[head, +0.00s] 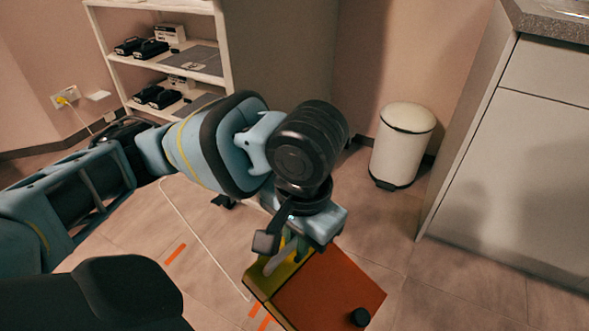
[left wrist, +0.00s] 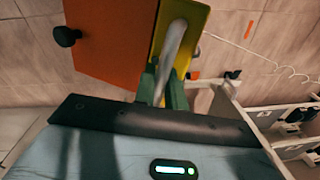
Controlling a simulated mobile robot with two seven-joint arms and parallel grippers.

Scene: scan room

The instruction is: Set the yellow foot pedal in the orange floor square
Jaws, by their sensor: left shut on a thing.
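The foot pedal (head: 330,290) has a yellow body, a broad orange-red face, a black round knob and a grey bar handle. My left gripper (head: 282,256) is shut on that handle. The pedal hangs tilted below it, over the floor; its exact height is unclear. The left wrist view shows the pedal (left wrist: 112,40) with the green fingers of the gripper (left wrist: 166,88) around the grey bar. Orange tape strips (head: 175,253) of the floor square lie left of the pedal, with more at its lower left edge. The rest of the square is hidden. My right gripper is out of view.
A white bin (head: 402,150) stands by the back wall. A grey cabinet (head: 515,150) fills the right side. A white shelf (head: 165,62) with black devices stands at the back left. A thin pale cable (head: 205,245) lies on the tiles. Floor between pedal and bin is clear.

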